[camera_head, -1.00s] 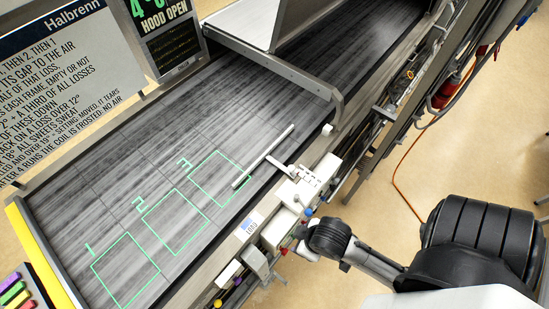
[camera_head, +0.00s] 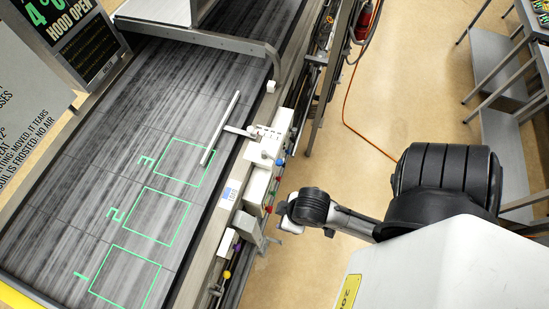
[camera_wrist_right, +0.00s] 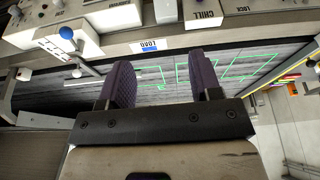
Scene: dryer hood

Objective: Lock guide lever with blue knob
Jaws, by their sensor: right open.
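The blue knob (camera_head: 280,162) sits on the white guide block (camera_head: 268,145) at the belt's right edge. In the right wrist view the blue knob (camera_wrist_right: 67,32) is at the upper left, with lettering beside it. The pale guide bar (camera_head: 220,128) lies over the belt near square 3, joined to the block by a short arm. My right gripper (camera_head: 284,214) is beside the machine's edge, below the blue knob in the head view and apart from it. Its two fingers (camera_wrist_right: 162,80) are spread and empty. My left gripper is in no view.
Red, purple and yellow knobs (camera_head: 227,274) line the machine's side near my right gripper. The belt (camera_head: 60,215) bears green squares. The raised hood (camera_head: 185,30) is at the top. An orange cable (camera_head: 362,140) lies on open floor; a metal rack (camera_head: 500,75) stands at right.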

